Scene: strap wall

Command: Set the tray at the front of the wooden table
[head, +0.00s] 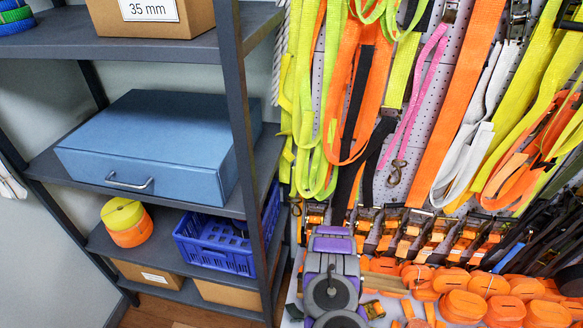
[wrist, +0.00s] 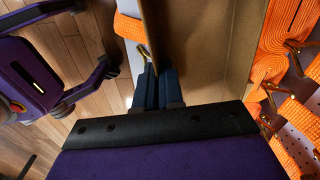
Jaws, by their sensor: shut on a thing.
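In the wrist view my gripper (wrist: 158,88) is shut on the tray (wrist: 205,50), a brown, flat-bottomed piece with a raised side wall. The dark fingers pinch this wall near its lower end, one on each side. The tray reaches past the top of the view, so its far part is hidden. In the head view my purple and grey arm stands at the bottom middle, and its gripper cannot be made out. I cannot make out a wooden table for certain in either view.
Orange strap rolls (head: 487,290) crowd the lower right of the head view, below a wall of hanging straps (head: 455,100). A grey shelf (head: 237,100) at the left holds a blue case (head: 150,145) and a blue crate (head: 215,250). Wooden floor (wrist: 90,35) shows in the wrist view.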

